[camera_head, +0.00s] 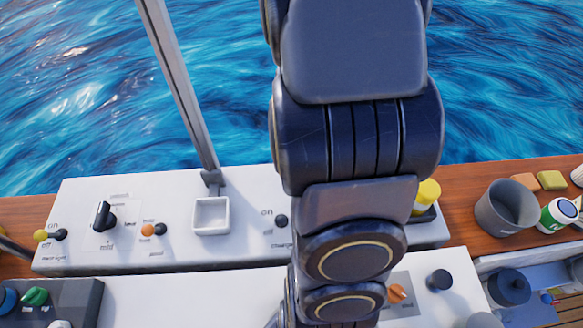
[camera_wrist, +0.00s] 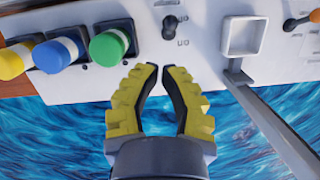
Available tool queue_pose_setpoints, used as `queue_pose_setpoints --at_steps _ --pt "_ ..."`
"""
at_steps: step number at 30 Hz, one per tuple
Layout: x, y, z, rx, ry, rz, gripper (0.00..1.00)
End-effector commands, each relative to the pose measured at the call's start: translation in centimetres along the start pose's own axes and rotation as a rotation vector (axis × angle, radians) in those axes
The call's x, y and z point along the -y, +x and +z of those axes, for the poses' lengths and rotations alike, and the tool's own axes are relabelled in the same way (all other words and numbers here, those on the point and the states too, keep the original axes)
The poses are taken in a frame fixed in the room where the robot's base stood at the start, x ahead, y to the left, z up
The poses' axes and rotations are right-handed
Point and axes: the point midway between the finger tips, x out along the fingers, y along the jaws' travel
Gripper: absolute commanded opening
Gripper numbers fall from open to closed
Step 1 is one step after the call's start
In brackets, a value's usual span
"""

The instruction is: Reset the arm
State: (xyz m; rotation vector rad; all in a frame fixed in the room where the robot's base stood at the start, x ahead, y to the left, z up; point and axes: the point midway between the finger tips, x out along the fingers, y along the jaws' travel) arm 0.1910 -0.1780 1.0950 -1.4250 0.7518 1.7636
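My gripper (camera_wrist: 162,72) shows in the wrist view with its two yellow-and-black fingers apart and nothing between them. It hangs over the edge of the white control panel (camera_wrist: 75,92), with a black toggle switch (camera_wrist: 170,27) just past the fingertips. In the head view my arm stands upright through the middle and covers part of the panel (camera_head: 90,205). My gripper is not visible in that view.
Green (camera_wrist: 108,47), blue (camera_wrist: 60,52) and yellow (camera_wrist: 14,60) buttons lie left of my fingers. A square white frame (camera_wrist: 242,36) and a metal strut (camera_wrist: 275,125) are at right. A grey cup (camera_head: 505,208) stands on the wooden ledge. Water lies beyond.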

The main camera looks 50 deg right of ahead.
Motion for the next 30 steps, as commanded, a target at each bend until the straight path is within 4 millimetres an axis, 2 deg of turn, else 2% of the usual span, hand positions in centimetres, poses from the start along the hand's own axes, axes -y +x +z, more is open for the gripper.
queue_pose_setpoints --at_steps 16,20,23,27,30 --pt "0.0 0.0 0.0 -0.001 -0.001 0.0 0.0" --pt "1.0 -0.7 0.9 -0.008 -0.052 0.008 0.0" --pt "2.8 -2.1 3.2 -0.021 -0.169 0.028 0.0" --pt "5.3 -4.3 9.0 -0.033 -0.415 0.073 0.0" --pt "5.9 -5.5 13.2 -0.041 -0.594 0.106 0.0"
